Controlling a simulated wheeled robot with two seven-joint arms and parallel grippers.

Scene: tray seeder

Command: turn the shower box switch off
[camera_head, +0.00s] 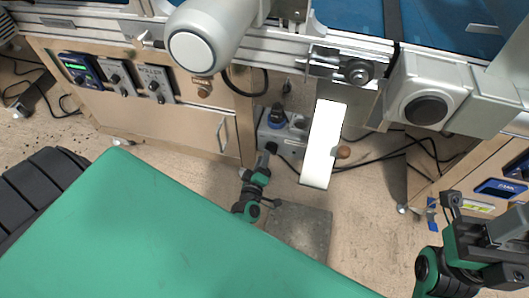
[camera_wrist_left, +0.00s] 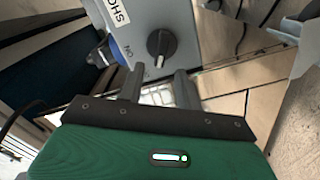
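The shower box is a grey box (camera_wrist_left: 190,25) in the left wrist view, with a partly cut-off label reading "SHO". In the head view my left gripper (camera_head: 269,149) is low beside a grey box (camera_head: 285,137) under the bench. My right gripper (camera_head: 480,238) is at the right edge; its fingers are unclear.
A wooden bench panel (camera_head: 165,118) with control boxes (camera_head: 154,84) stands at left. A white plate (camera_head: 323,145) hangs to the right of my left gripper. Black cables (camera_head: 385,157) run across the floor. A large green surface (camera_head: 150,240) covers the foreground.

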